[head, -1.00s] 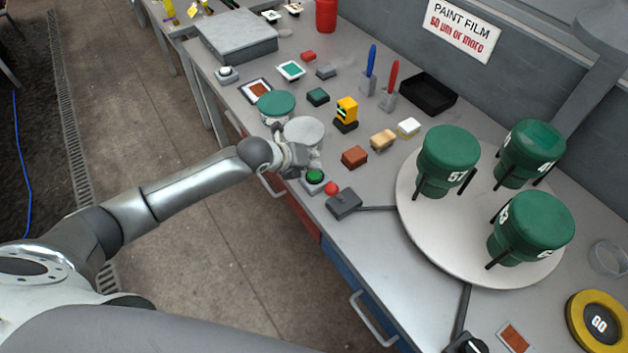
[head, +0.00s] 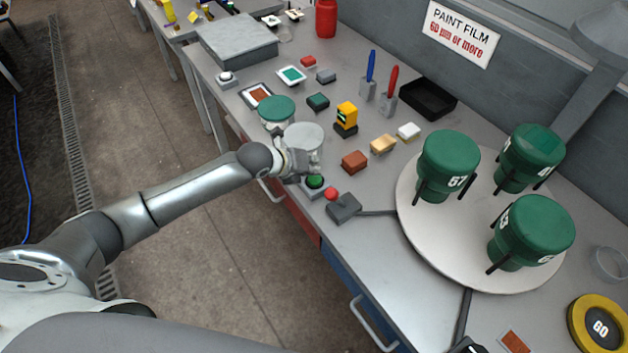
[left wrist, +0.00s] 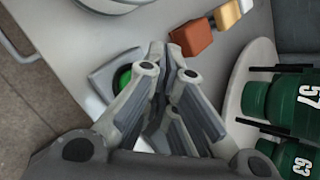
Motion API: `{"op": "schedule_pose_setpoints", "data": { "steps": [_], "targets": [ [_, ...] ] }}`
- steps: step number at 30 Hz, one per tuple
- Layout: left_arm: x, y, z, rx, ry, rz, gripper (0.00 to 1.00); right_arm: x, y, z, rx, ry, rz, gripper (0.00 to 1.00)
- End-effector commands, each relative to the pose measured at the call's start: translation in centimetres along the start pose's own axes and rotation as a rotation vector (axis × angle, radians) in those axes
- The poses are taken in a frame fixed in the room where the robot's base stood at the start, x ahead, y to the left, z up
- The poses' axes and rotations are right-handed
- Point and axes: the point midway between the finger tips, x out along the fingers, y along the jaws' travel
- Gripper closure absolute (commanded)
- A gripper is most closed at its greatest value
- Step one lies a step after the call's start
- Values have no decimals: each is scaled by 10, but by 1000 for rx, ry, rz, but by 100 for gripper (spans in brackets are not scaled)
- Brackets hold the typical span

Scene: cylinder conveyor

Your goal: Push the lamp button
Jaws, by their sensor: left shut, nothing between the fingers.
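A green round button (head: 315,181) on a small grey base sits near the front edge of the bench; I cannot tell for sure that it is the lamp button. My left gripper (head: 304,167) is low over the bench just behind the button in the head view. In the left wrist view, the shut, empty fingers (left wrist: 168,60) partly cover the green button (left wrist: 123,79), which lies left of the fingertips. I cannot tell whether they touch it. My right gripper is not in view.
A white turntable (head: 420,245) carries green cans.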

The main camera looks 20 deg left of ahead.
Motion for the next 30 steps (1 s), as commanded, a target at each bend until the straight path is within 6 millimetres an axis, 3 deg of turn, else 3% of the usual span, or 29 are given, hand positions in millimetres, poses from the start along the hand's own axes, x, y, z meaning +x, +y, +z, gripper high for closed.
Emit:
{"op": "schedule_pose_setpoints", "data": {
  "steps": [30],
  "targets": [
    [6, 5, -5, 0, 0, 0, 100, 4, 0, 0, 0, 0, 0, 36]
  ]
}}
